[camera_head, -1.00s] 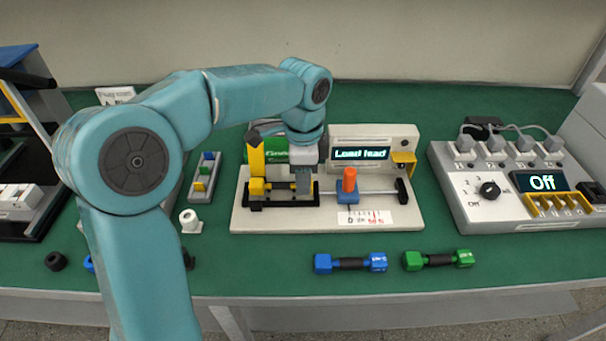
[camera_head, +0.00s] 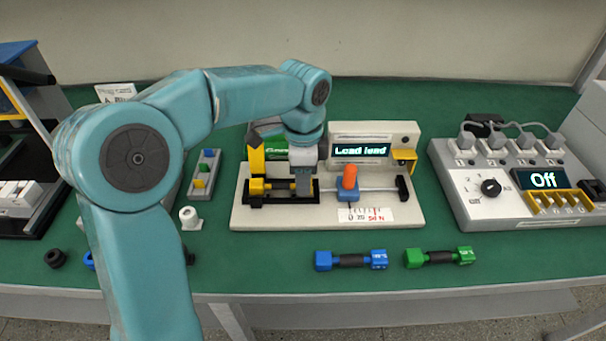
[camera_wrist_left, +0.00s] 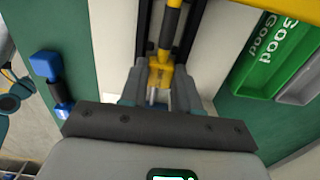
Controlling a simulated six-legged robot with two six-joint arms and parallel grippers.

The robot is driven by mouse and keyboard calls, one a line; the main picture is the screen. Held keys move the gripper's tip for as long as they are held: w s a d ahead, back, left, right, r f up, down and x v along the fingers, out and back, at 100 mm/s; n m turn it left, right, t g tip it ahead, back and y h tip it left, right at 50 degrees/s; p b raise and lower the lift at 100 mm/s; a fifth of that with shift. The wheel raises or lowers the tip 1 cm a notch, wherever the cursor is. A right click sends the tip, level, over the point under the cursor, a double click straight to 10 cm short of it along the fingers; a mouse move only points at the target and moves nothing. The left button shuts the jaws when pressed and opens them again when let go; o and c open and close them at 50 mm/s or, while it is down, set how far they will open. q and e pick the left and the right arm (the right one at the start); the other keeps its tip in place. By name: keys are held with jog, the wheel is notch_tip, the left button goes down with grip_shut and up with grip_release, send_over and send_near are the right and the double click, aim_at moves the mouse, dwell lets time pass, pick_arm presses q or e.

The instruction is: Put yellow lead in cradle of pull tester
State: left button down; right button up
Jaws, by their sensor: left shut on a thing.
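The yellow lead (camera_head: 257,187) has yellow ends and a black middle. It lies lengthwise in the black cradle (camera_head: 257,203) at the left of the pull tester (camera_head: 400,215). My left gripper (camera_head: 303,190) points down over the lead's right end and hides it in the head view. In the left wrist view, the gripper (camera_wrist_left: 158,95) is shut on that yellow end (camera_wrist_left: 160,75), and the black middle (camera_wrist_left: 170,22) runs away between dark cradle walls. The tester's screen (camera_head: 361,150) reads "Load lead". My right gripper is not in view.
The tester's orange-topped lever (camera_head: 348,180) stands right of my gripper. A blue lead (camera_head: 350,260) and a green lead (camera_head: 438,257) lie in front. A grey unit reading "Off" (camera_head: 475,205) is at right. A green bin (camera_head: 270,142) stands behind the cradle.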

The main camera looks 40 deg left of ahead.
pick_arm(q)
jog(key=shift+f, duration=0.3)
jog(key=c, duration=0.7)
grip_release()
jog(key=shift+c, duration=0.2)
jog(key=shift+r, duration=0.1)
notch_tip(320, 180, up, 16)
jog(key=p, duration=0.4)
jog(key=shift+p, duration=0.35)
jog(key=shift+r, duration=0.1)
